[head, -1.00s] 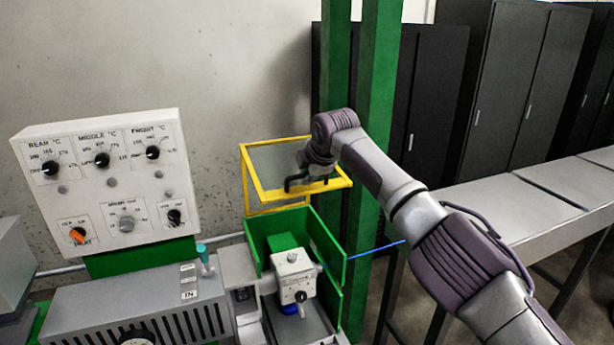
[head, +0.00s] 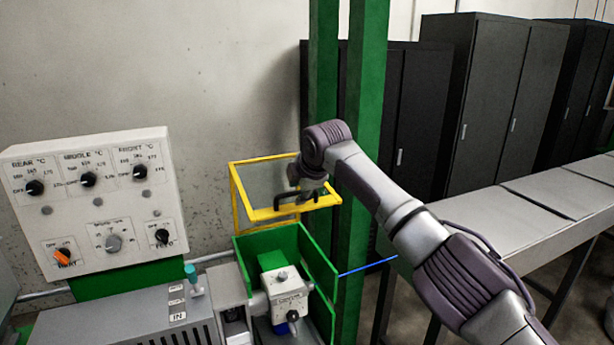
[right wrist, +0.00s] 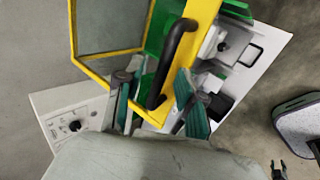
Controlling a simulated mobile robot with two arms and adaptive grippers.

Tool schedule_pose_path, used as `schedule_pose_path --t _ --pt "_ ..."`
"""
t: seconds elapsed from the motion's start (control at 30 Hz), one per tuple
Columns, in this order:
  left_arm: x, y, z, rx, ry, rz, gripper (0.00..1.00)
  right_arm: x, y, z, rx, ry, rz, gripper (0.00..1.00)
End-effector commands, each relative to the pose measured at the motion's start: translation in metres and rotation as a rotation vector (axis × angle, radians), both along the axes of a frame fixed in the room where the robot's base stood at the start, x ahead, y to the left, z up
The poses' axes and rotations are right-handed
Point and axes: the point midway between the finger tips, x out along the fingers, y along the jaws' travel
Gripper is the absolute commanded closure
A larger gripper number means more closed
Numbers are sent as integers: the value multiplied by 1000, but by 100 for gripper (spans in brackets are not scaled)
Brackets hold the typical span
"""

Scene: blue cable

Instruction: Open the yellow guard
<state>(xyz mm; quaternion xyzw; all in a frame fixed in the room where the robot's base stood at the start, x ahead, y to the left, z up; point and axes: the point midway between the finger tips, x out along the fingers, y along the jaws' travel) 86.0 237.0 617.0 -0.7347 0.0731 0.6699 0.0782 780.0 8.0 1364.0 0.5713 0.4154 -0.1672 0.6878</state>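The yellow guard (head: 268,214) is a yellow frame with clear panels. In the head view it sits raised above the green box of the machine, its front frame held out nearly level. Its black handle (head: 294,207) is on the front bar. My right gripper (head: 302,190) is at this bar beside the handle. In the right wrist view the fingers of my right gripper (right wrist: 152,82) are spread, with the lower end of the black handle (right wrist: 172,62) between them and no clear grip on it. The yellow guard (right wrist: 202,20) fills the top there.
The green box (head: 318,262) with a grey machine head (head: 286,292) lies below the guard. A white control panel (head: 95,205) stands at left. A green post (head: 362,110) rises behind my right arm. A blue cable (head: 368,267) runs right from the box toward a grey table (head: 500,215).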

Motion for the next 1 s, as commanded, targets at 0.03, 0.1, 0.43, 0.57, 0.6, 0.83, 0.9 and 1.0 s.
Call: schedule_pose_path --t 0.03,0.1,0.43,0.57,0.6,0.83,0.9,1.0 --pt "0 -1 0 -1 0 0 60 -5 -3 6 0 -3 0 62" --pt "0 -1 0 -1 1 0 60 -13 -6 18 2 -6 1 62" --pt "-1 -1 0 -2 1 -1 60 -50 -21 64 0 -3 -1 62" --pt "-1 -2 0 -2 1 -1 60 -56 -23 72 -1 -2 -1 62" --pt "-1 -2 0 -2 1 -1 60 -57 -24 73 0 -1 -2 62" --pt "0 -2 0 -2 1 -1 60 -58 -24 74 -1 0 -2 62" --pt "0 -2 0 -2 1 -1 60 -58 -24 74 -1 0 -2 62" --pt "0 -2 0 -2 1 -1 60 -60 -23 65 7 10 -4 62"
